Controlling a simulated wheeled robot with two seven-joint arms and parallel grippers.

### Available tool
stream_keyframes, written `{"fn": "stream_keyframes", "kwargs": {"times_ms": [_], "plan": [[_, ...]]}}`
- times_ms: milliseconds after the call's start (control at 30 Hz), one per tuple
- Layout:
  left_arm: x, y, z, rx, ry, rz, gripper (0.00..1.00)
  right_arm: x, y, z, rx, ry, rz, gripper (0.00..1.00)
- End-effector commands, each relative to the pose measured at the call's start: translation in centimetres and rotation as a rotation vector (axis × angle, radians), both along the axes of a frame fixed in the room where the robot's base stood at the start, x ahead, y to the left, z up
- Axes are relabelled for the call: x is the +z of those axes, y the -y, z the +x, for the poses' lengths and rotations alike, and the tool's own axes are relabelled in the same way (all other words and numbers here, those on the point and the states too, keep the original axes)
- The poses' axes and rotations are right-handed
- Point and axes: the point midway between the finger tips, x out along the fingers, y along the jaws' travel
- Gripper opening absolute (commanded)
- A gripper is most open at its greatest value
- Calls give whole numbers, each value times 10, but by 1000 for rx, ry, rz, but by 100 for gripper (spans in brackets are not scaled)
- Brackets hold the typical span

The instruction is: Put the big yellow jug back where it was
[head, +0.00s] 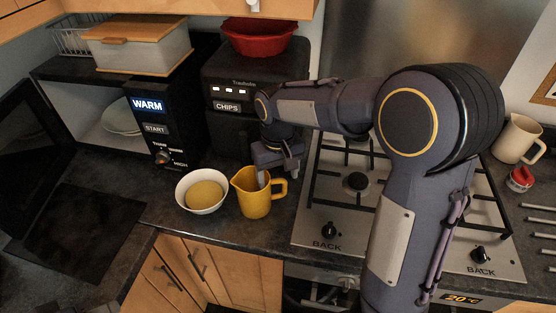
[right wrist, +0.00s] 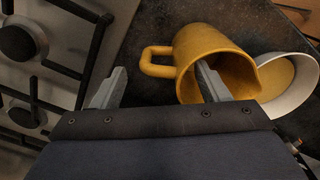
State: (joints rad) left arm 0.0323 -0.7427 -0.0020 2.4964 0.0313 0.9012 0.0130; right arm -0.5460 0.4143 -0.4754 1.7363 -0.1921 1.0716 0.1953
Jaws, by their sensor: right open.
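The big yellow jug (head: 254,203) stands upright on the dark counter, its handle towards the hob. In the right wrist view the jug (right wrist: 226,50) shows its open mouth and its handle. My right gripper (head: 278,170) is over the jug and open. In the right wrist view its fingers (right wrist: 158,80) are wide apart: one reaches into the jug's mouth, the other is outside, beyond the handle. Whether either finger touches the jug is unclear. My left gripper is out of view.
The gas hob (head: 318,225) is to the right. Black appliances (head: 160,125) stand behind, one labelled CHIPS (head: 226,106). A cream mug (head: 517,139) is at far right. Little counter is free in front.

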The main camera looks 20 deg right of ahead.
Motion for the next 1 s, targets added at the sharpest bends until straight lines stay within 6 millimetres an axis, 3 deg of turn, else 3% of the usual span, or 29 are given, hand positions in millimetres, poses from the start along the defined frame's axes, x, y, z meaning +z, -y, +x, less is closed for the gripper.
{"fn": "stream_keyframes", "kwargs": {"times_ms": [200,467,567,733,900,1000], "plan": [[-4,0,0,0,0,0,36,42,0,0,0,3,1,69],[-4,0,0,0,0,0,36,63,6,-8,-10,6,31,69],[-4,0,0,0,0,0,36,67,17,-32,-27,33,115,69],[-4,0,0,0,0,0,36,73,33,-101,-67,154,299,69],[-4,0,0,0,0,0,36,68,29,-166,-104,315,384,69],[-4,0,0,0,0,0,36,59,24,-191,-123,391,388,69]]}}
